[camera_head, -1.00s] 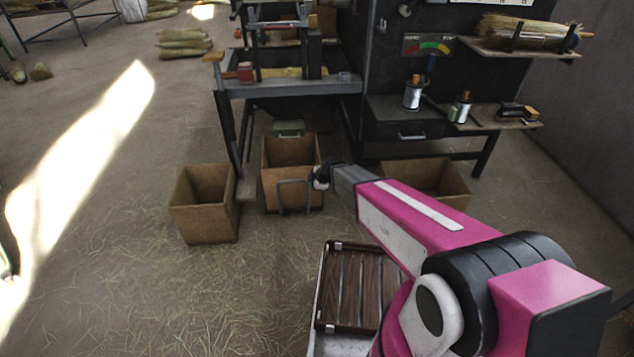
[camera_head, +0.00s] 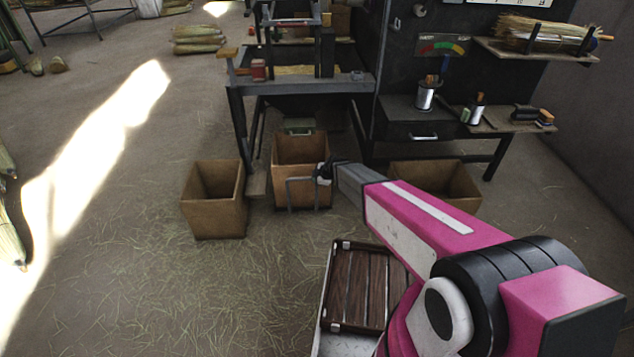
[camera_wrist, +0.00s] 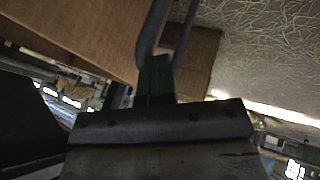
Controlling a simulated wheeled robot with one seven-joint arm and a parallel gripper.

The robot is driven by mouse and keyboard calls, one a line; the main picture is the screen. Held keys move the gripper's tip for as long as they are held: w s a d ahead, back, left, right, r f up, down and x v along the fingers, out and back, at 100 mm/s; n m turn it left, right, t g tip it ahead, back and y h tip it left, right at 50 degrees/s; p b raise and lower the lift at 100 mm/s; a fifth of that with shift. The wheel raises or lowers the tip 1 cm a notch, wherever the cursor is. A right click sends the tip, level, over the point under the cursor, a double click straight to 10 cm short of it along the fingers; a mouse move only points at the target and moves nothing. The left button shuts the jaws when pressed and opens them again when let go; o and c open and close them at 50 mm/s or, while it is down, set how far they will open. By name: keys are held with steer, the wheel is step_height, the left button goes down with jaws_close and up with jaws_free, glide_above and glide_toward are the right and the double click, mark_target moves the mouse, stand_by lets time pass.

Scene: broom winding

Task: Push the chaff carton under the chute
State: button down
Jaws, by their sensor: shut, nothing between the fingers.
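Three open brown cartons stand on the floor: a left one (camera_head: 213,217), a middle one (camera_head: 293,192) at the front of the bench, and a right one (camera_head: 462,204). I cannot tell by marking which is the chaff carton. A dark chute-like hopper (camera_head: 300,106) hangs under the bench, behind the middle carton. My gripper (camera_head: 323,172) is shut and empty at the middle carton's front right side. A grey U-shaped bar (camera_head: 289,195) shows before that carton; its attachment is unclear. In the wrist view, the gripper (camera_wrist: 155,75) is close to the bar (camera_wrist: 152,32) and a carton wall (camera_wrist: 85,35).
The bench (camera_head: 238,110) has legs near the cartons, and a drawer unit (camera_head: 410,120) stands at its right. A slatted wooden crate (camera_head: 362,285) sits at the lower middle beside my arm. Straw-strewn floor is open at the front left.

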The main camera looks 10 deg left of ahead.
steer(key=w+a, duration=0.3)
steer(key=w, duration=1.1)
steer(key=w+a, duration=0.4)
steer(key=w, duration=1)
steer(key=shift+w, duration=0.5)
